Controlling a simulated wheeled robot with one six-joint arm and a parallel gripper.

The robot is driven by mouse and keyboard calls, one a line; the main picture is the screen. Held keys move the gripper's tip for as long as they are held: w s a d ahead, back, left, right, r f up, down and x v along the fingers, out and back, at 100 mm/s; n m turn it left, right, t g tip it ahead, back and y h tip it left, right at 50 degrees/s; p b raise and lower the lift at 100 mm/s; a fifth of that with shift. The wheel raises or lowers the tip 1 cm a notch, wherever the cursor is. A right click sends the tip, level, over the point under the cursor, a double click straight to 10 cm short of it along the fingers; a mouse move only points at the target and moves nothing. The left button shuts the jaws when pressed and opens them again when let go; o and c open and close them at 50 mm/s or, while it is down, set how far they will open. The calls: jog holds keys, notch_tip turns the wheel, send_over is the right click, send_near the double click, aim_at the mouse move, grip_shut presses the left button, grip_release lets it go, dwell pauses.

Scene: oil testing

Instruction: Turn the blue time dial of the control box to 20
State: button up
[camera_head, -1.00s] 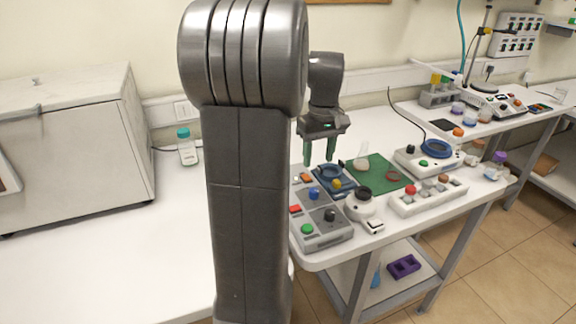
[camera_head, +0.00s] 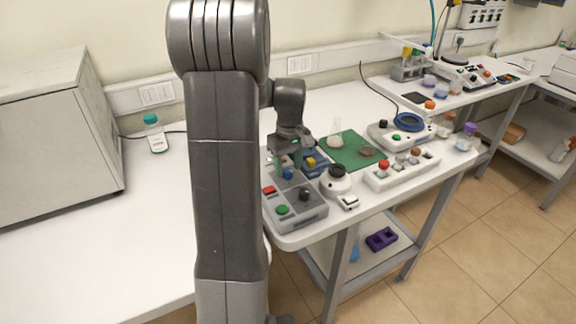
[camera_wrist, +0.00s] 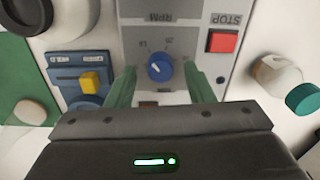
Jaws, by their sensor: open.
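The grey control box (camera_head: 312,214) stands near the front left of the right-hand bench. In the wrist view its panel (camera_wrist: 140,35) appears upside down, with a round blue dial (camera_wrist: 160,68) below small scale numbers, one reading like 20. A small light mark shows on the dial; its exact reading is too small to tell. My gripper (camera_wrist: 160,74) is open, its green fingers on the left and right of the dial, with gaps visible between. In the head view my gripper (camera_head: 288,167) is low over the box's far part, and the blue dial (camera_head: 288,174) shows between the fingers.
A red stop button (camera_wrist: 222,41) lies right of the dial. A blue device with a yellow knob (camera_wrist: 90,82) is close on the left. A teal-capped bottle (camera_wrist: 302,98) lies at the right. A round black-topped device (camera_head: 337,181) stands beside the box.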

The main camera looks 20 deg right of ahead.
jog(key=shift+f, duration=0.4)
jog(key=shift+c, duration=0.5)
jog(key=c, duration=0.9)
jog(key=shift+m, duration=0.3)
jog(key=m, duration=0.5)
jog(key=shift+m, duration=0.3)
jog(key=m, duration=0.5)
jog(key=shift+a, duration=0.1)
jog(key=shift+m, duration=0.4)
